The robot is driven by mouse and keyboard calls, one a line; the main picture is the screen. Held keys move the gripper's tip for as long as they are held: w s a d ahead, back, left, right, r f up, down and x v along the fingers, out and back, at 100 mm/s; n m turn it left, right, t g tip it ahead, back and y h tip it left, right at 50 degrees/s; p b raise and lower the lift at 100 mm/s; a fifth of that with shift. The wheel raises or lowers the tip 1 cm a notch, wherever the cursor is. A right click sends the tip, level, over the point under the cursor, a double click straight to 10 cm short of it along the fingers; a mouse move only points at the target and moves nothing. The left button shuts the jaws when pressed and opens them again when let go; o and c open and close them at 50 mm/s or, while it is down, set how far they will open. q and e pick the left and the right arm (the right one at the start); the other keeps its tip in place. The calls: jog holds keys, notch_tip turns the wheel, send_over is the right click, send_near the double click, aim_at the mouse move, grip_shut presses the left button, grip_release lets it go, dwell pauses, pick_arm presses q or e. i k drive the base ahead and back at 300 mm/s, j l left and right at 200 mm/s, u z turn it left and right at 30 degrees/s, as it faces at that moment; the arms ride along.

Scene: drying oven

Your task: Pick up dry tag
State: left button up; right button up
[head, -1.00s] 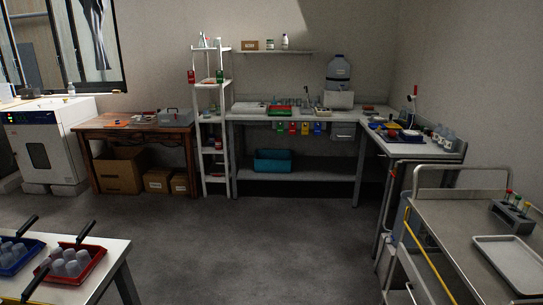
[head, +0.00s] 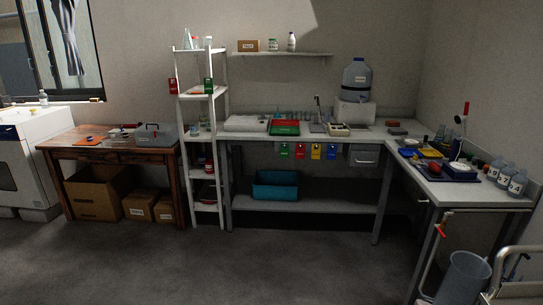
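Several coloured tags hang from the front edge of the back bench (head: 300,138): a green tag (head: 283,150), a red tag (head: 299,152), a yellow tag (head: 316,151) and a blue tag (head: 332,151). A red tag (head: 172,86) and a green tag (head: 208,86) also hang on the white shelf rack. Their print is too small to read, so I cannot tell which is the dry tag. Neither of my grippers is in view.
The white shelf rack (head: 185,150) stands left of the bench, beside a wooden table (head: 110,154). A side bench (head: 480,197) runs along the right. A grey bin (head: 463,280) and a metal cart rail (head: 515,255) are at lower right. The middle floor (head: 270,255) is clear.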

aim_at(208, 87)
jog(key=i, duration=1.65)
jog(key=i+u, duration=0.2)
jog(key=i, duration=0.65)
jog(key=i+l+u, duration=0.2)
jog(key=i, duration=0.6)
